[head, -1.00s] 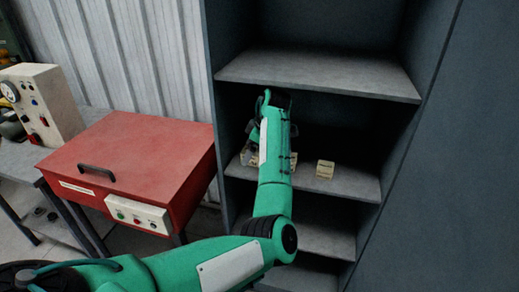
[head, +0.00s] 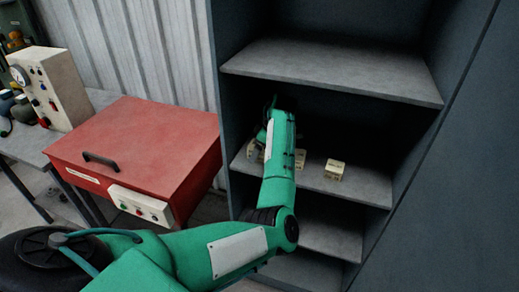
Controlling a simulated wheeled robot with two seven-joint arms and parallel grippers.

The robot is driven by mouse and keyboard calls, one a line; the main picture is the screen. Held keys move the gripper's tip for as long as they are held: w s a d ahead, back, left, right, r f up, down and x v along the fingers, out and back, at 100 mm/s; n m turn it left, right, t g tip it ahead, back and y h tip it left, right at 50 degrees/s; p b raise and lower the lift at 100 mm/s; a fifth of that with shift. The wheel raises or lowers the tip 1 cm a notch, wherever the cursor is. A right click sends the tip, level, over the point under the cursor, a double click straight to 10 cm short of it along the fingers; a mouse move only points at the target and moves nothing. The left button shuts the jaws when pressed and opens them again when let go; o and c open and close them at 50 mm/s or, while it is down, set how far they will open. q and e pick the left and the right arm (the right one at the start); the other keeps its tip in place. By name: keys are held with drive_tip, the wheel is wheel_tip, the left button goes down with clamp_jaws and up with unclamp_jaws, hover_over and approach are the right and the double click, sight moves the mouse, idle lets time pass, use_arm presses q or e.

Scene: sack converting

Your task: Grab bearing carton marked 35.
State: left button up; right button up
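A small pale carton (head: 334,170) stands by itself on the middle shelf (head: 365,186) of the dark cabinet, right of my green arm. The markings are too small to read, so I cannot tell which is marked 35. My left arm reaches into the cabinet above this shelf. Its forearm and wrist hide most of the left gripper and part of the carton group, so its fingers and any hold cannot be made out. My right gripper is out of view.
The cabinet's upper shelf (head: 335,70) overhangs the middle one, and its side walls bound the opening. A red box with a handle (head: 135,145) stands left of the cabinet. A bench with a control box (head: 50,85) is farther left. The middle shelf's right end is clear.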

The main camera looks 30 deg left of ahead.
use_arm(q)
drive_tip(key=shift+f, duration=0.1)
drive_tip(key=shift+c, duration=0.2)
drive_tip(key=c, duration=1.1)
drive_tip(key=shift+c, duration=0.7)
